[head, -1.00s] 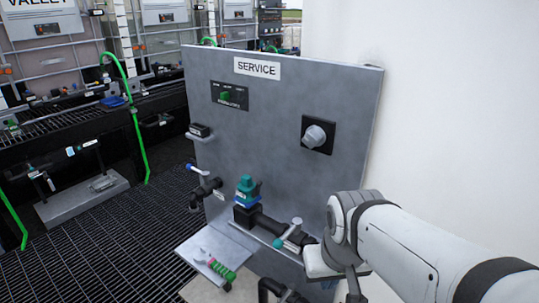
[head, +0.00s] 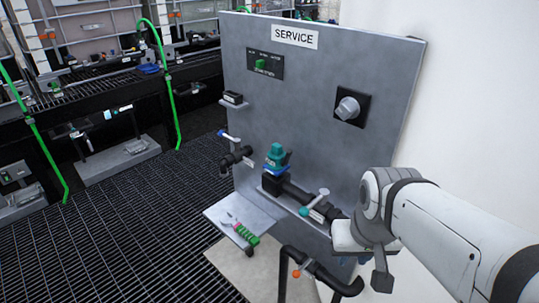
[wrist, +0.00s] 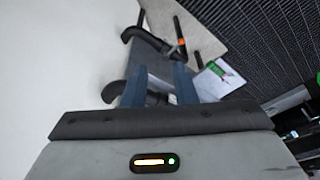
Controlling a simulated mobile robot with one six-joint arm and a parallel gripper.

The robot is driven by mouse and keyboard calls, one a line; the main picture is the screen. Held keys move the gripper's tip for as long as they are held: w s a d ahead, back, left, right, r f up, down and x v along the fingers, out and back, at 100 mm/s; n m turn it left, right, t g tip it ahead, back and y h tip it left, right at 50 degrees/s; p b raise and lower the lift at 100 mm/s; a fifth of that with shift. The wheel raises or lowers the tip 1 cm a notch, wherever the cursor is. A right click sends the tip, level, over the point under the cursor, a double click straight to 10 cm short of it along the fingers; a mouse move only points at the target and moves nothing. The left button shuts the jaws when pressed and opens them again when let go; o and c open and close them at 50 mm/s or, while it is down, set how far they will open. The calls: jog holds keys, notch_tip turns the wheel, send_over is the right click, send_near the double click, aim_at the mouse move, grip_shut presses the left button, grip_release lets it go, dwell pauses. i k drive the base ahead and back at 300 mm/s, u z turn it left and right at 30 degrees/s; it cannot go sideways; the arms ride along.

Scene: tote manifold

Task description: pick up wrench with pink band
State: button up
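A small tool with a green ribbed handle and a pale, pinkish head (head: 240,229) lies on a small grey shelf (head: 222,219) at the foot of the service panel. It looks like the wrench, but a pink band is too small to make out clearly. In the wrist view the shelf appears right of the fingers, with the green handle (wrist: 215,68) on it. My gripper (wrist: 160,84) is open and empty, its two blue fingers apart. It is away from the tool and touches nothing that I can see. In the head view its fingers are not clear.
The grey SERVICE panel (head: 307,100) carries a knob (head: 348,108), a teal-topped valve (head: 277,158) and pipes. A black pipe with an orange part (head: 318,272) stands in front, between the shelf and my arm. A white wall is at right. Open grating (head: 130,235) lies left.

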aim_at(254, 241)
jog(key=k, duration=1.25)
jog(key=u, duration=0.45)
jog(key=i, duration=1.3)
jog(key=u, duration=0.35)
jog(key=i, duration=1.05)
jog(key=z, duration=0.45)
